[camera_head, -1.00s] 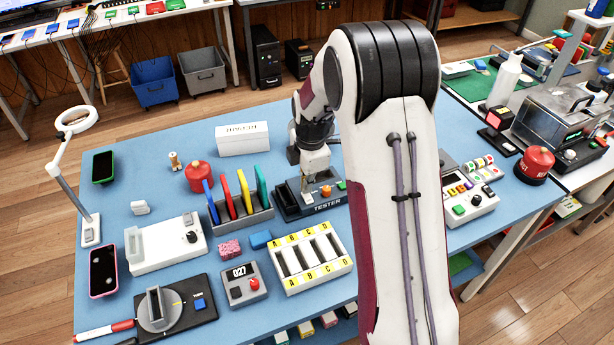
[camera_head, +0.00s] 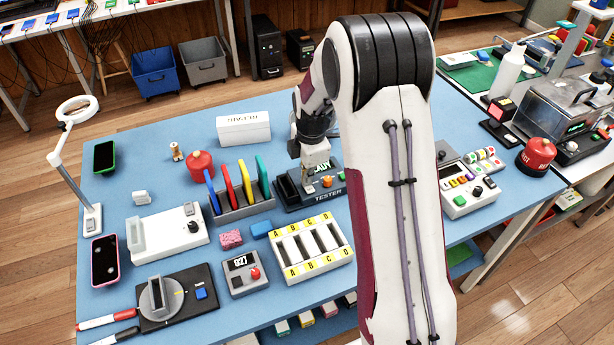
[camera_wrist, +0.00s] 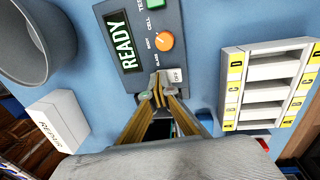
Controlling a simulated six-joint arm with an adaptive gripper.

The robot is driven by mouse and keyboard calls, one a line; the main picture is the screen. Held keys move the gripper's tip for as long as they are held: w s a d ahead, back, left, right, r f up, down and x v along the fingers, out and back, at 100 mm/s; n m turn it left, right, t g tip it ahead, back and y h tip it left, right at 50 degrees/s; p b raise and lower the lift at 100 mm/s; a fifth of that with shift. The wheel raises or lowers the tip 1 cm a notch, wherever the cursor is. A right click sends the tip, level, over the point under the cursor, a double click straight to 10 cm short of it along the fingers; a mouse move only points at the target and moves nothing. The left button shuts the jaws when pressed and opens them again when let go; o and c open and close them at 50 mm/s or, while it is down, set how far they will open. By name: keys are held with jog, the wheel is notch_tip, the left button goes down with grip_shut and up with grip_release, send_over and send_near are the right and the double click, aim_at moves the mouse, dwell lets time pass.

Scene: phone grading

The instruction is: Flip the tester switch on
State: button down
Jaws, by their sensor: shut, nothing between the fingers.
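The tester (camera_head: 325,194) is a dark box at the back middle of the blue table, partly hidden by my arm. In the wrist view its display (camera_wrist: 122,42) is lit and reads READY. An orange knob (camera_wrist: 165,41) sits beside the display, with a green button above. The white switch (camera_wrist: 177,76) has the word OFF showing on its right part. My gripper (camera_wrist: 154,88) is shut and empty, its fingertips right at the left part of the switch and covering some of it. I cannot tell whether they touch it. In the head view the gripper is low over the tester.
A rack of coloured slabs (camera_head: 245,205) stands left of the tester. A white tray marked A to D (camera_head: 311,265) lies in front. A REPAIR box (camera_head: 243,128) and a red round container (camera_head: 200,164) are behind and left.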

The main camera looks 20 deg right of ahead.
jog(key=shift+s, duration=0.15)
jog(key=shift+s+r, duration=0.15)
jog(key=shift+s, duration=0.5)
notch_tip(320, 180, up, 14)
jog(key=w, duration=0.2)
dwell(0.9)
dwell(0.6)
